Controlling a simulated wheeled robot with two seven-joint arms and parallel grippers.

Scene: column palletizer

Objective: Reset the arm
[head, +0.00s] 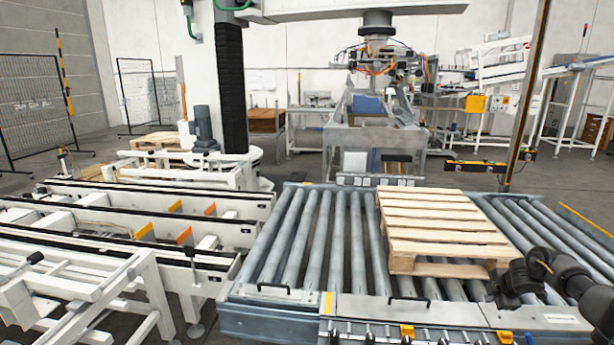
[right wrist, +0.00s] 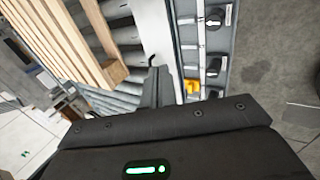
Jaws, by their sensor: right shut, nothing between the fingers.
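My right arm comes in black at the lower right of the head view. Its gripper (head: 514,280) is over the rollers, close to the right front corner of a wooden pallet (head: 440,222). In the right wrist view the gripper's fingers (right wrist: 156,84) are together with nothing between them. The pallet's slats (right wrist: 70,42) show at the upper left there, apart from the fingers. My left gripper is not in view.
The pallet lies on a grey roller conveyor (head: 318,235). Yellow parts (head: 407,331) sit along its front rail. White conveyor frames (head: 90,285) stand at the left. A palletizing machine (head: 375,125) stands behind. Bare rollers lie left of the pallet.

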